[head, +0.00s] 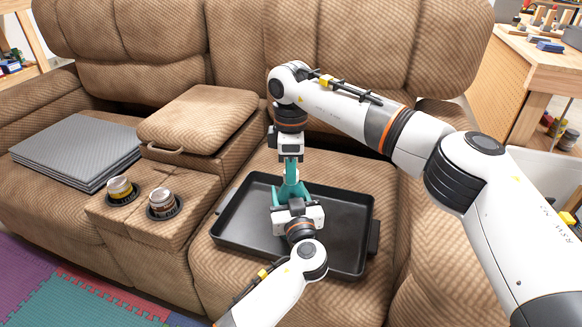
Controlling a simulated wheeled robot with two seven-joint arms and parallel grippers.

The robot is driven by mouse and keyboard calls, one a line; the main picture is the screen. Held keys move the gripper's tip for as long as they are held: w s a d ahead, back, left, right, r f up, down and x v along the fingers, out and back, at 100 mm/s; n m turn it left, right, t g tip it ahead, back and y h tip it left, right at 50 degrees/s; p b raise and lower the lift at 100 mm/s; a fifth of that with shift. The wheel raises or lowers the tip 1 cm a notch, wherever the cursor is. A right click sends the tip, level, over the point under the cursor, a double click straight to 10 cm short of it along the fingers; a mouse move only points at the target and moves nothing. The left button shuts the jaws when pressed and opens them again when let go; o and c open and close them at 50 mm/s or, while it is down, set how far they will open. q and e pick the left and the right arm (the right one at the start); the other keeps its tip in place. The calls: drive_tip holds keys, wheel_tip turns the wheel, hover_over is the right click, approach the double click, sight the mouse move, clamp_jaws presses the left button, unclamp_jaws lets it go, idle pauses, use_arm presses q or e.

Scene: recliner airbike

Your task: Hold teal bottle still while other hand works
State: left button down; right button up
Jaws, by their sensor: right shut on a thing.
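The teal bottle (291,190) is upright over the black tray (345,262), between my two grippers. My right gripper (290,165) comes down from above and is shut on the top part of the bottle. My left gripper (292,205) reaches in from the front, low at the bottle. I cannot tell whether the bottle's base rests on the tray.
The tray lies on the brown recliner seat (200,255). A raised padded lid (198,120) and grey folded sheets (75,150) are beyond. A wooden workbench (540,65) is at upper right.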

drive_tip(key=n, duration=1.4)
drive_tip(key=shift+r, duration=0.1)
drive_tip(key=n, duration=3.6)
drive_tip(key=shift+n, duration=0.3)
